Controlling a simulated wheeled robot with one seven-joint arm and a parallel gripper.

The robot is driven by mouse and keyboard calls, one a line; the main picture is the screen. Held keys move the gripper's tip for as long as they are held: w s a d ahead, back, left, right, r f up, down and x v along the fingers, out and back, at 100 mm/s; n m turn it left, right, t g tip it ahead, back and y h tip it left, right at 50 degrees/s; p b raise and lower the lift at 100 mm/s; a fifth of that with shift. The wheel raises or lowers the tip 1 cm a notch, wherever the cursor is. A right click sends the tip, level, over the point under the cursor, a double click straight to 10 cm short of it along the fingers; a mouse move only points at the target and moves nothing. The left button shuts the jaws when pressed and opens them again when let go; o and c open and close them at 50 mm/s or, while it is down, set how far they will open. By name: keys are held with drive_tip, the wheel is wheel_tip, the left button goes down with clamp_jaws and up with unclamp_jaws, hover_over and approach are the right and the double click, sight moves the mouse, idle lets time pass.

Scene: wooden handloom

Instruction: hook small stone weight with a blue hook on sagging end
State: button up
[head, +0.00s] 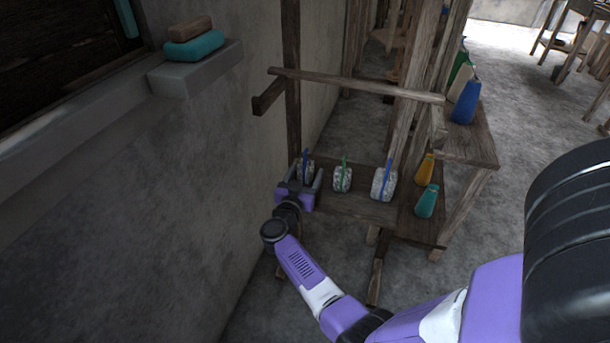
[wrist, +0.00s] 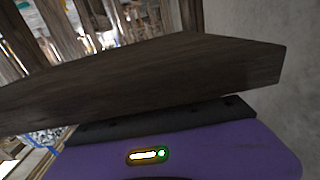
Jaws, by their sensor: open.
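The small stone weight with a blue hook (head: 307,167) stands at the left end of a low wooden shelf in the head view. My gripper (head: 302,178) is open at this stone, its fingers to either side in the picture and hiding part of it. I cannot tell whether they touch it. A stone with a green hook (head: 342,180) and a larger stone with a blue hook (head: 382,185) stand to the right. The loom's crossbar (head: 355,85) spans above and appears lower on the right. In the wrist view, a dark wooden beam (wrist: 150,80) blocks most of the scene.
Loom posts (head: 291,90) rise around the shelf. A plain wall (head: 220,140) is close on the left. A ledge (head: 205,70) carries teal and brown blocks.

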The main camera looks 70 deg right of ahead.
sight(303, 171)
clamp_jaws()
drive_tip(key=shift+r+p, duration=1.35)
drive_tip(key=shift+p, duration=0.25)
drive_tip(key=shift+a+r+p, duration=0.1)
drive_tip(key=shift+a+p, duration=0.85)
drive_tip(key=shift+a, duration=0.2)
drive_tip(key=a+p, duration=0.1)
drive_tip(key=a, duration=0.1)
drive_tip(key=a+p, duration=0.1)
drive_tip(key=a, duration=0.1)
drive_tip(key=a+p, duration=0.2)
drive_tip(key=shift+s, duration=0.4)
drive_tip(key=shift+s+a+f+p, duration=0.15)
drive_tip(key=shift+a+p, duration=0.5)
drive_tip(key=shift+a, duration=0.8)
drive_tip(key=shift+s+a+f+p, duration=0.15)
drive_tip(key=shift+a+p, duration=0.45)
drive_tip(key=shift+a, duration=0.8)
drive_tip(key=shift+r, duration=0.1)
